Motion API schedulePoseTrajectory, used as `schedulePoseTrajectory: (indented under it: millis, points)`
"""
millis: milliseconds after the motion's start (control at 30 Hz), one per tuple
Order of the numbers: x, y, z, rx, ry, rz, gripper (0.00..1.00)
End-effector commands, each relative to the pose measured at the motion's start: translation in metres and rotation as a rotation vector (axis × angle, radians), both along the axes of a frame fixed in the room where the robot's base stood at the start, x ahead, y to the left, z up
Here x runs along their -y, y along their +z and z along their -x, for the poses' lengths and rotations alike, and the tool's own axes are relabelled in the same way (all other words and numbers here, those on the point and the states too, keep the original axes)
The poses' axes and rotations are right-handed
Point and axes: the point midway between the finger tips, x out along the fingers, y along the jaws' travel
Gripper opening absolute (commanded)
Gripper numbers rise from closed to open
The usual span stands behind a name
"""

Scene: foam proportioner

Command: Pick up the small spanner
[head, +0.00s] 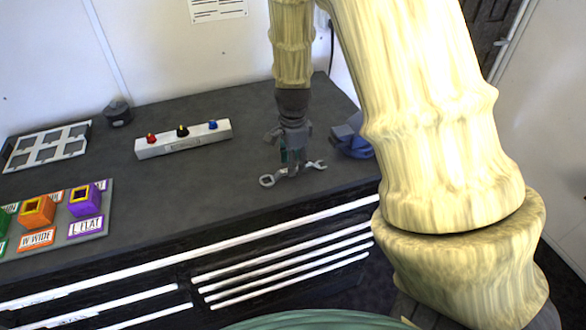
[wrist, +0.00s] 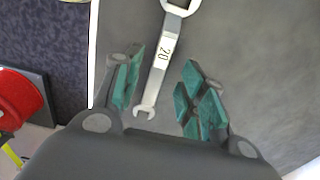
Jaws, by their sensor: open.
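The small spanner (head: 267,181) lies flat on the dark bench top near its front edge. In the wrist view, the spanner (wrist: 163,58) is grey with a white "20" label. Its ring end is at the top of that view and its open jaw end is nearer my gripper's palm. My gripper (head: 290,162) points down over the spanner's middle in the head view. In the wrist view, my gripper (wrist: 162,88) has its green-padded fingers apart, one on each side of the shaft. The spanner sits closer to the left finger, and I see no grip on it.
A blue object (head: 352,137) lies just right of the gripper. A white box with coloured knobs (head: 184,139), a dark round item (head: 118,113), a slotted tray (head: 46,147) and a board with coloured blocks (head: 90,222) stand to the left. A red object (wrist: 18,97) shows beyond the bench edge.

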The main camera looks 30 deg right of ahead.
Motion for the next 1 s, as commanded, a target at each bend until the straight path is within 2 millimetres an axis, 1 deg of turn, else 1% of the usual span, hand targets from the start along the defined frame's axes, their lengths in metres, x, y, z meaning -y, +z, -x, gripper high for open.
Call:
schedulePoseTrajectory:
  millis: [100, 267, 1000]
  points:
    - [0.000, -0.010, 0.001, -0.002, 0.000, 0.000, 0.41]
    - [0.000, -0.019, 0.001, -0.001, 0.000, 0.000, 0.41]
    - [0.000, -0.023, 0.001, -0.001, 0.000, 0.001, 0.41]
